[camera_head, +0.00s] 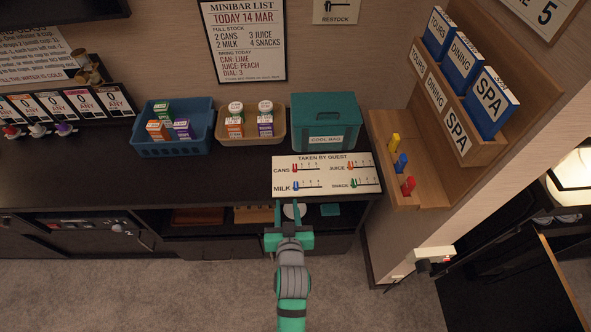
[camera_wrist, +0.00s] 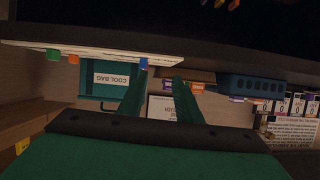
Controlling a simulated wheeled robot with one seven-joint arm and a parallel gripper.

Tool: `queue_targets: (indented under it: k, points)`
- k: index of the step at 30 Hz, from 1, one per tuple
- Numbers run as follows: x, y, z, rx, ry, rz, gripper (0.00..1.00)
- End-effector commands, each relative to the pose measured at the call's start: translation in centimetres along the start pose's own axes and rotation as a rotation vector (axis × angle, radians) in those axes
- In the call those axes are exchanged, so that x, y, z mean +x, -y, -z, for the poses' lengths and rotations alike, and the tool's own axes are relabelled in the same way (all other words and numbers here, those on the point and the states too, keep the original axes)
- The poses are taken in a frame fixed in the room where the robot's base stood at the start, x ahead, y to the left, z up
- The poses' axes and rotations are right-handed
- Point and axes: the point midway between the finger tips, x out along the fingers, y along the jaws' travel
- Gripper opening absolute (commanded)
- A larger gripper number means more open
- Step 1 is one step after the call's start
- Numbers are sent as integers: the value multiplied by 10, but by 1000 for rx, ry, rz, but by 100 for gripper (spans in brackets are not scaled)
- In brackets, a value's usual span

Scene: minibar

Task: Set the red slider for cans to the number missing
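The white TAKEN BY GUEST board (camera_head: 322,176) lies at the counter's front edge, with a short scale for each item. The red cans slider (camera_head: 295,168) is at the left end of its scale, at upper left on the board. The blue milk slider (camera_head: 296,186) is just in front of it, also at the left end. My gripper (camera_head: 288,224) is in front of the counter edge, short of the board and empty. The wrist view is upside down; the gripper fingers (camera_wrist: 157,92) are apart there, with the blue slider (camera_wrist: 143,63) beyond them. The red slider is not discernible there.
The orange juice slider (camera_head: 350,166) and green snacks slider (camera_head: 352,183) are on the board's right. A teal cool bag (camera_head: 325,120), tan basket (camera_head: 250,137) and blue crate (camera_head: 172,140) stand behind. The minibar list (camera_head: 244,45) hangs above. A wooden rack (camera_head: 398,190) borders the right.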

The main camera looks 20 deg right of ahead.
Motion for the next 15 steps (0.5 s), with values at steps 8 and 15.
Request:
queue_targets:
  k: [8, 15]
  points:
    - [40, -32, 37, -20, 20, -27, 31]
    - [58, -36, 40, -22, 25, -30, 31]
